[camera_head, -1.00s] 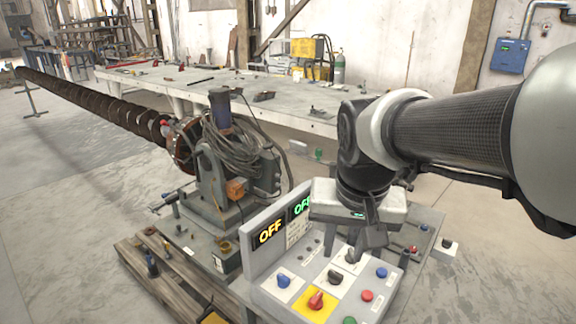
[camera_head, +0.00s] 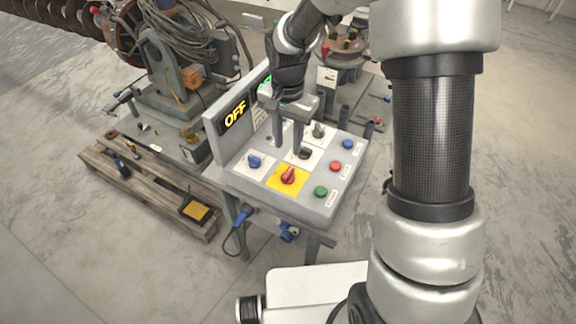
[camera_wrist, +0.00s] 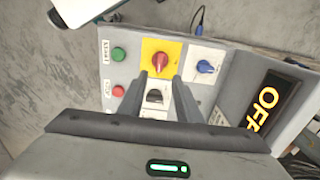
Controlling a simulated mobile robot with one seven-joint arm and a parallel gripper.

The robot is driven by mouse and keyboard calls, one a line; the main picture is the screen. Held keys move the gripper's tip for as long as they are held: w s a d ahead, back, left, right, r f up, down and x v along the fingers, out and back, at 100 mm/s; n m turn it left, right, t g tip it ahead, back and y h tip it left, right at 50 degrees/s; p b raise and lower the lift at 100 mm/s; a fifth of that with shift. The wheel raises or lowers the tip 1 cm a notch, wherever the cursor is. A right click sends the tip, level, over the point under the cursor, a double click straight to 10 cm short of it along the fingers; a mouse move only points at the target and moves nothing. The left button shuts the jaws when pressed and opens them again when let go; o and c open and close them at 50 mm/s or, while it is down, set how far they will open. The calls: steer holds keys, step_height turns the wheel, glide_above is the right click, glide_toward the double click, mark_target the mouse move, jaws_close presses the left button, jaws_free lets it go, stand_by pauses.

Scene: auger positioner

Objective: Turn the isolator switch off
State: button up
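The isolator switch is most likely the red rotary knob (camera_head: 288,175) on a yellow plate (camera_head: 277,187) at the front edge of the grey control panel; no label reading isolator is legible. In the wrist view the red knob (camera_wrist: 160,61) shows just beyond the fingertips. My gripper (camera_head: 288,148) points down over the panel. Its two fingers are apart with nothing held between them, as the wrist view also shows (camera_wrist: 165,80). A black knob (camera_head: 305,153) is close to the fingers and shows between them in the wrist view (camera_wrist: 154,97).
A blue knob (camera_head: 254,161) on white sits left of the red knob. Green (camera_head: 321,191), red (camera_head: 336,166) and blue (camera_head: 347,144) buttons line the right side. A raised display (camera_head: 235,113) reads OFF in yellow; a green display is partly hidden. A pallet (camera_head: 150,190) lies left.

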mark_target(288, 172)
step_height(288, 172, down, 11)
steer(key=shift+f, duration=0.2)
jaws_close()
